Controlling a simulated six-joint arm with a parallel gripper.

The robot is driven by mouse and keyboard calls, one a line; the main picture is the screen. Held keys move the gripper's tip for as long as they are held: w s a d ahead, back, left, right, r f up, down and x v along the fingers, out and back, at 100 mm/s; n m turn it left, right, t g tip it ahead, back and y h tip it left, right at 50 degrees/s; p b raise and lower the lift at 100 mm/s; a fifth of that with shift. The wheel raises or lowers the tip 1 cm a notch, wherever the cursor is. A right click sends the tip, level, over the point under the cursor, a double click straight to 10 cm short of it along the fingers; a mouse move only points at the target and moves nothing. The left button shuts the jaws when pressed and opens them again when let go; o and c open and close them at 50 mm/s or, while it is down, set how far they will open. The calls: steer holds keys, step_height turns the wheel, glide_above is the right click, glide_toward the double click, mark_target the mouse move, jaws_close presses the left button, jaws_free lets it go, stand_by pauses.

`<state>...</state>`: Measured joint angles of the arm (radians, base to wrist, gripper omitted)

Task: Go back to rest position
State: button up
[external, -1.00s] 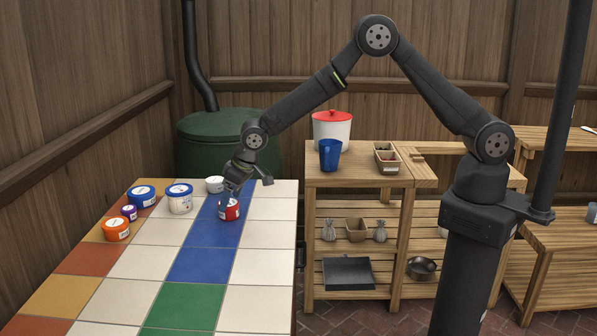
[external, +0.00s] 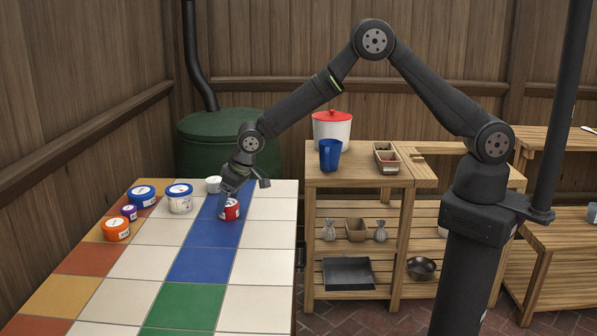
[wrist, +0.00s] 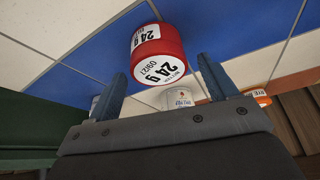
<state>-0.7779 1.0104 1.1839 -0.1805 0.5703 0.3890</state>
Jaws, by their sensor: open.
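My gripper (external: 226,192) is over the tiled table (external: 198,265), its jaws open and empty. A small red can with a white label (external: 231,211) stands on the blue tile strip, just below and beside the fingers. In the wrist view the red can (wrist: 158,42) shows beyond and between the two blue-grey fingers (wrist: 160,76), with its white printed top turned to the camera. Whether a finger touches it I cannot tell.
White tubs, one blue-lidded (external: 180,199) and one plain (external: 214,184), stand near the gripper. A blue tub (external: 142,196), a purple tub (external: 129,212) and an orange tub (external: 116,230) stand left. The table's front is clear.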

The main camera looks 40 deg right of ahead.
steer(key=shift+f, duration=0.8)
steer(key=v, duration=1.2)
steer(key=x, duration=1.2)
steer(key=shift+f, duration=0.15)
steer(key=r, duration=0.5)
steer(key=shift+w+d, duration=0.1)
steer(key=shift+d, duration=0.1)
steer(key=w+d+r, duration=0.3)
steer(key=d+r, duration=0.9)
steer(key=w+d+m+h, duration=0.1)
steer(key=w+d, duration=0.4)
steer(key=d, duration=0.6)
steer(key=w+d+m, duration=0.4)
steer(key=w+d, duration=0.2)
steer(key=d, duration=0.6)
steer(key=w+d+m+h, duration=0.1)
steer(key=w+d+m, duration=0.1)
steer(key=w+d, duration=0.4)
steer(key=d, duration=0.5)
steer(key=shift+w+d+f+h, duration=0.15)
steer(key=shift+w+d+h, duration=0.05)
steer(key=shift+w+h, duration=0.1)
